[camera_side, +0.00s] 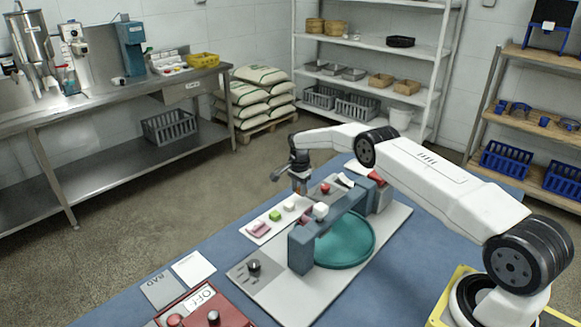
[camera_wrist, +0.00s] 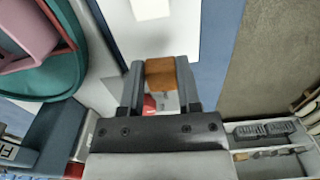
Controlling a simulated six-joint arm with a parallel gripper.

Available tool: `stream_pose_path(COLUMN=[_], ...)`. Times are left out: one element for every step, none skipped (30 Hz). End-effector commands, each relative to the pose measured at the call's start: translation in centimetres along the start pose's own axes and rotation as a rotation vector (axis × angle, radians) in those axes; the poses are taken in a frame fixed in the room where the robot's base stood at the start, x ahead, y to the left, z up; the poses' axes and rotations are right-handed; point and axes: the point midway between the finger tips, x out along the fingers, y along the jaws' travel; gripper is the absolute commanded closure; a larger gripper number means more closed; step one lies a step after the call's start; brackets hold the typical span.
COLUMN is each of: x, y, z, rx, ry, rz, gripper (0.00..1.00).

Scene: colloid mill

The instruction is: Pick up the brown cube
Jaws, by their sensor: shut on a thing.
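The brown cube (camera_wrist: 161,74) is between the two fingers of my gripper (camera_wrist: 160,84) in the wrist view. My gripper is shut on it, with a finger against each side. In the side view my gripper (camera_side: 299,181) points down at the far end of the white tray (camera_side: 266,232). The cube is too small and too hidden by the fingers there to make out clearly. I cannot tell whether it is clear of the surface below.
A green cube (camera_side: 275,215), a white cube (camera_side: 289,206) and a pink piece (camera_side: 257,227) lie on the white tray. A blue-grey frame (camera_side: 301,247) and a teal round dish (camera_side: 346,243) stand beside it. A red control box (camera_side: 204,309) is at the front.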

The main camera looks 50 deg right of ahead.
Motion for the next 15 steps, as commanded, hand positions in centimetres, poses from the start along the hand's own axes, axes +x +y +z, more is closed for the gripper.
stream_pose_path(x=[-0.4, -0.5, -0.7, -0.9, -1.0, -1.3, -1.4, -1.6, -1.8, -2.0, -2.2, -2.4, -2.7, -3.0, -3.3], y=[0.1, 0.2, 0.4, 0.5, 0.6, 0.8, 0.9, 1.1, 1.2, 1.4, 1.6, 1.8, 2.0, 2.2, 2.4], z=[0.0, 0.1, 0.1, 0.1, 0.1, 0.2, 0.2, 0.3, 0.3, 0.3, 0.4, 0.5, 0.5, 0.5, 0.6], rx=[0.000, 0.000, 0.000, 0.000, 0.000, 0.000, 0.000, 0.000, 0.000, 0.000, 0.000, 0.000, 0.000, 0.000, 0.000], ry=[0.000, 0.000, 0.000, 0.000, 0.000, 0.000, 0.000, 0.000, 0.000, 0.000, 0.000, 0.000, 0.000, 0.000, 0.000], rz=[0.000, 0.000, 0.001, 0.000, 0.000, 0.000, 0.000, 0.001, 0.000, -0.001, 0.000, 0.000, -0.001, -0.001, -0.001], gripper=[1.00, 1.00, 1.00, 1.00, 1.00, 1.00, 1.00, 1.00, 1.00, 1.00, 1.00, 1.00, 1.00, 1.00, 1.00])
